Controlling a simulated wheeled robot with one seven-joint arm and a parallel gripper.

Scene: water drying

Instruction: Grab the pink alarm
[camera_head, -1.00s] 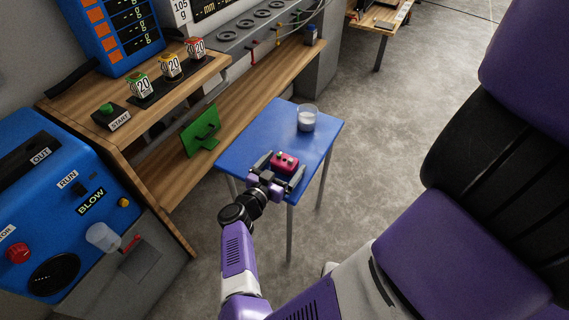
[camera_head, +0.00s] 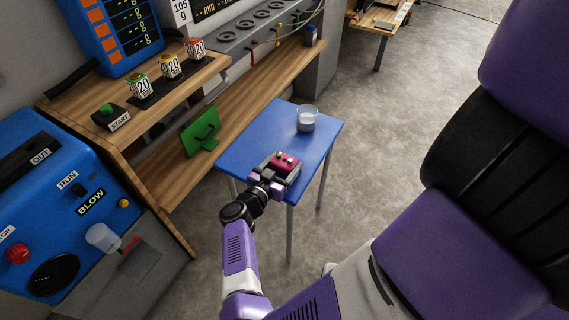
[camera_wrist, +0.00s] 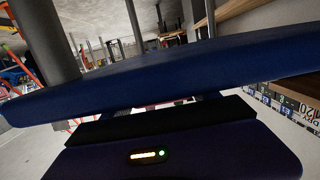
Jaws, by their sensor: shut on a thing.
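The pink alarm (camera_head: 286,161) is a small pink-red box with light knobs on top. It is at the near part of the blue table (camera_head: 255,132) in the head view. My gripper (camera_head: 280,166) is shut on it, with one dark finger on each side. I cannot tell whether the alarm still touches the tabletop. In the wrist view the blue table edge (camera_wrist: 170,75) fills the middle and hides the alarm and the fingertips.
A clear cup of whitish liquid (camera_head: 306,122) stands on the table's far part. A wooden bench (camera_head: 240,105) with a green stand (camera_head: 200,131) runs along the left. A blue machine (camera_head: 60,200) is at lower left. Open floor (camera_head: 385,130) lies to the right.

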